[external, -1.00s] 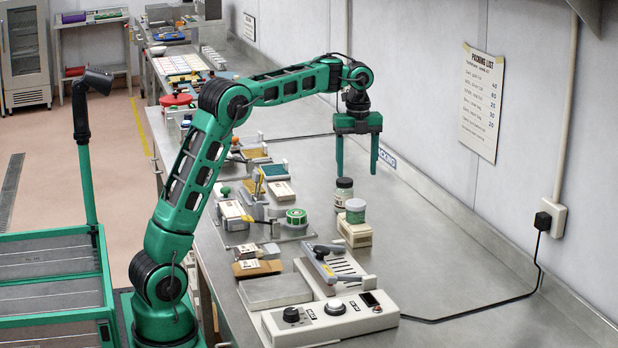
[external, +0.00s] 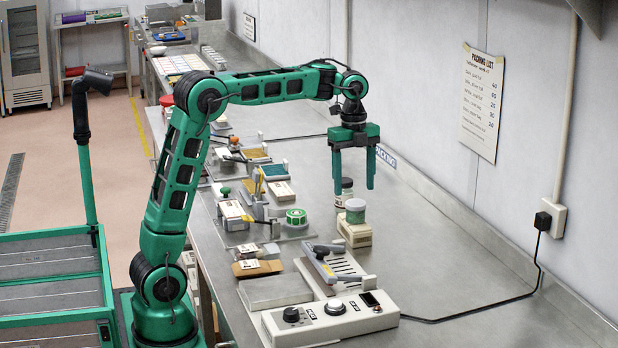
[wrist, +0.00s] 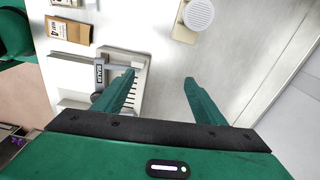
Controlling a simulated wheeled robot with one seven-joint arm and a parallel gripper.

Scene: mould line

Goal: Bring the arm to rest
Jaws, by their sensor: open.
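My gripper (external: 353,170) is open and empty, its two green fingers pointing down above the steel bench. In the external view its fingers overlap the jars in the picture. In the wrist view the fingers of my gripper (wrist: 163,90) are spread apart, with bare bench between them. My green arm reaches from the left over the bench, bent at the elbow.
Stamps and a green tape roll (external: 296,217) lie left. The right side of the bench (external: 440,250) is clear.

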